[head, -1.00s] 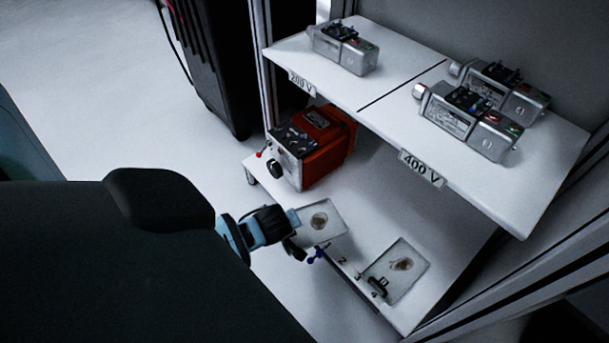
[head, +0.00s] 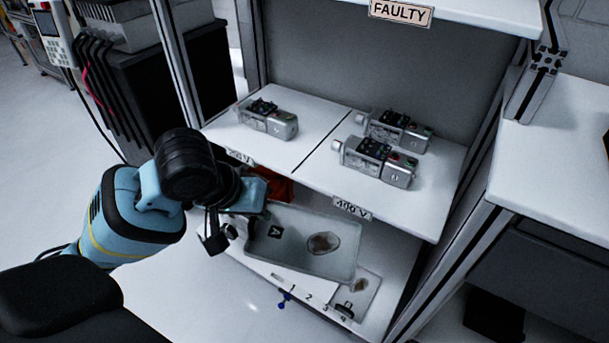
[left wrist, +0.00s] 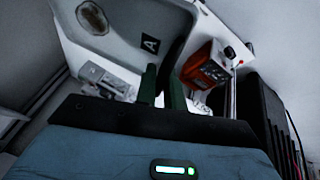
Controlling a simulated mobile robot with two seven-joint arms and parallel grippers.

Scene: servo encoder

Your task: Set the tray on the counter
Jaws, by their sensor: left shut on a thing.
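The tray (head: 345,268) is a grey, shallow tray with a dark letter A mark and a brown stain. It is held up in front of the lower shelf, tilted in the head view. My left gripper (head: 262,208) is shut on its left edge. The tray also shows in the left wrist view (left wrist: 120,42), with the gripper fingers (left wrist: 162,88) at its edge. A white counter (head: 560,150) stands at the right of the head view, apart from the tray. My right gripper is not in view.
The upper shelf (head: 310,125) above holds several grey servo units. An orange box (left wrist: 208,68) stands on the lower shelf. A rack post (head: 450,255) stands between shelf and counter. The visible counter top is mostly clear.

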